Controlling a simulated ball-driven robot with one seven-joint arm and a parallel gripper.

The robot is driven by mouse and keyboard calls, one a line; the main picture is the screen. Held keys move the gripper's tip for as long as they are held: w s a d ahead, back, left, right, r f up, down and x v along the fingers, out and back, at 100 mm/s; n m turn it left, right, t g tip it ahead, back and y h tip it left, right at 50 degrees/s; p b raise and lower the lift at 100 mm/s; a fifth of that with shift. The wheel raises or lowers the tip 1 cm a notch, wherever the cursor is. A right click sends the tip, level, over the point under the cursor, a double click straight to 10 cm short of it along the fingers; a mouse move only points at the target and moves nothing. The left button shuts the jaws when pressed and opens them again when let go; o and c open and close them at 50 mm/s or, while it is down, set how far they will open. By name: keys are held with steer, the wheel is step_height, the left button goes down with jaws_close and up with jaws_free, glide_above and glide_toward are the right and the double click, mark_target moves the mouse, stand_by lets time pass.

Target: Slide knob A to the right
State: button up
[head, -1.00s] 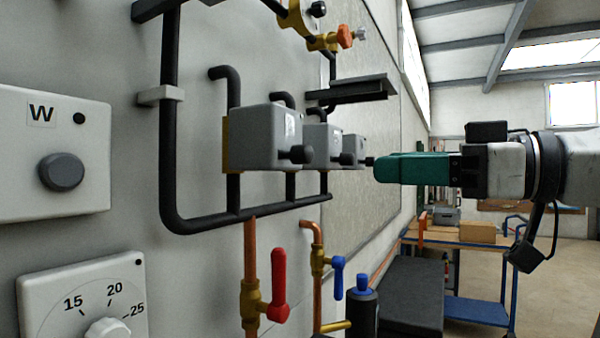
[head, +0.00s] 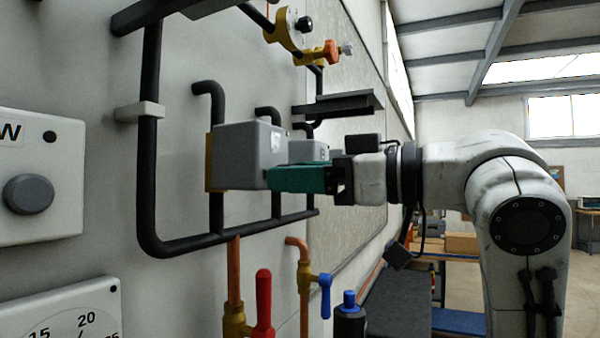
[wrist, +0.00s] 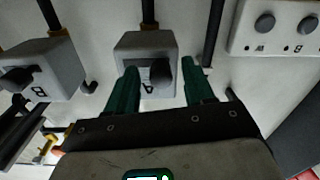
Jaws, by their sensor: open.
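A grey box marked A (wrist: 143,48) is on the wall in the wrist view, with dark knob A (wrist: 161,72) on its face. My gripper's two green fingers (wrist: 158,78) are open, one on each side of the knob. I cannot tell whether either finger touches it. In the head view my gripper (head: 272,179) is at the front of the nearest grey box (head: 238,155), and the fingers hide its knob.
A box marked B (wrist: 42,68) with its own knob is beside box A in the wrist view. Black pipes (head: 150,180) frame the boxes. A red-handled valve (head: 264,300) and a blue-handled valve (head: 325,290) are below. A dark shelf bracket (head: 340,104) is above my gripper.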

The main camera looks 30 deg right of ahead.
steer(key=shift+w+a, duration=0.1)
steer(key=shift+c, duration=0.3)
jaws_close()
stand_by(0.4)
